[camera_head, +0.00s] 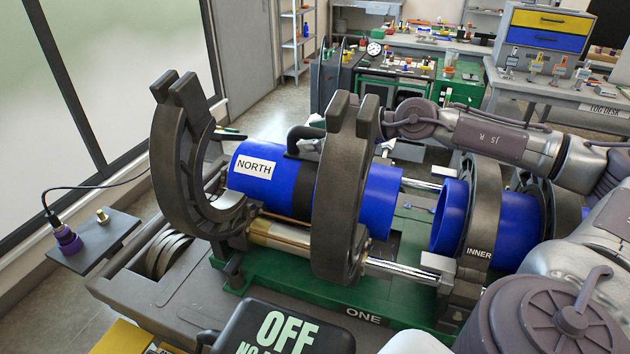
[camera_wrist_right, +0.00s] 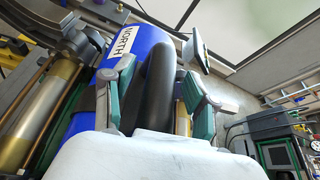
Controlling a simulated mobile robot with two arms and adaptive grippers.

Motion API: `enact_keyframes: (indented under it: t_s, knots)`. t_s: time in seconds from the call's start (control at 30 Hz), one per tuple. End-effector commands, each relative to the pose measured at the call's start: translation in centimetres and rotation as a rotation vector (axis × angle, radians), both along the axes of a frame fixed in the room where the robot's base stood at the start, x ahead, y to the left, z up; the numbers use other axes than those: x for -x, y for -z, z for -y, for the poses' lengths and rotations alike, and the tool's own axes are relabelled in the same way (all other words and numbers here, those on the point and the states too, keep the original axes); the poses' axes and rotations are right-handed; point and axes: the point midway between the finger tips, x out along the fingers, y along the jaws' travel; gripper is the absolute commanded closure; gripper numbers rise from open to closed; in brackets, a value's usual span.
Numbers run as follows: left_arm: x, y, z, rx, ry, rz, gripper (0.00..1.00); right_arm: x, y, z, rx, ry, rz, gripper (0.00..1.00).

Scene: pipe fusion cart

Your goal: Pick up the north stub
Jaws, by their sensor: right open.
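The north stub (camera_head: 262,180) is a blue pipe with a white NORTH label and a black arched handle (camera_head: 303,138). It lies along the cart among the dark clamp rings, and the two left rings stand open at the top. In the wrist view the stub (camera_wrist_right: 149,41) lies beyond my right gripper (camera_wrist_right: 160,80). The gripper is open, with a teal-padded finger on each side of the black handle (camera_wrist_right: 154,88); contact cannot be told. In the head view a raised clamp ring hides much of this gripper. My left gripper is not in view.
A second blue pipe (camera_head: 513,220) sits in the INNER clamp (camera_head: 482,215) to the right, with a gap between the pipes. An OFF sign (camera_head: 280,328) stands in front. A small side shelf (camera_head: 95,240) is at the left. Workbenches stand behind.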

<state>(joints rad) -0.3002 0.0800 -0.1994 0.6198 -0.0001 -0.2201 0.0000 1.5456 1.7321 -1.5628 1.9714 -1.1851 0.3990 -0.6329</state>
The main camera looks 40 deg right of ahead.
Motion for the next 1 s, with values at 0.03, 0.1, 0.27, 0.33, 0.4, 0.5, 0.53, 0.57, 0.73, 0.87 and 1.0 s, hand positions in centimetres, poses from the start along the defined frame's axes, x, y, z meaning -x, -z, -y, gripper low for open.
enact_keyframes:
  t_s: [0.03,0.1,0.27,0.33,0.4,0.5,0.53,0.57,0.73,0.87,1.0]
  knots:
    - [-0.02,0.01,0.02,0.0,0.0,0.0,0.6,-0.04,0.04,0.02,0.0,0.001,0.0,0.42]
    - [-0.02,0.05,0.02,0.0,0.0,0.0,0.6,-0.02,0.06,0.04,0.0,0.001,0.0,0.42]
    - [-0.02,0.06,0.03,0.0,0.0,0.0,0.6,0.0,0.05,0.03,0.0,0.001,0.0,0.57]
    - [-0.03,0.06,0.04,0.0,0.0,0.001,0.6,0.01,0.05,0.04,0.0,0.001,0.0,0.69]
    - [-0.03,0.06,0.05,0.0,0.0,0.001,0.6,0.01,0.05,0.04,0.0,0.001,0.0,0.8]
    - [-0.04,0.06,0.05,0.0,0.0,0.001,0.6,0.01,0.05,0.03,0.0,0.001,0.0,0.97]
    - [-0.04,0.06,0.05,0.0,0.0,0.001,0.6,0.01,0.05,0.03,0.0,0.001,0.0,1.0]
    - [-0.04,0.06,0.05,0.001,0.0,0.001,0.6,0.01,0.05,0.03,0.0,0.001,0.0,1.0]
    - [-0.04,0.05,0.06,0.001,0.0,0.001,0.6,0.01,0.05,0.03,0.0,0.0,-0.001,1.0]
    - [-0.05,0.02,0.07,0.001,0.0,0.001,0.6,-0.07,-0.37,0.05,-0.001,0.002,0.009,1.0]
    - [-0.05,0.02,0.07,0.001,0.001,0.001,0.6,-0.08,-0.39,0.06,0.0,0.002,0.01,1.0]
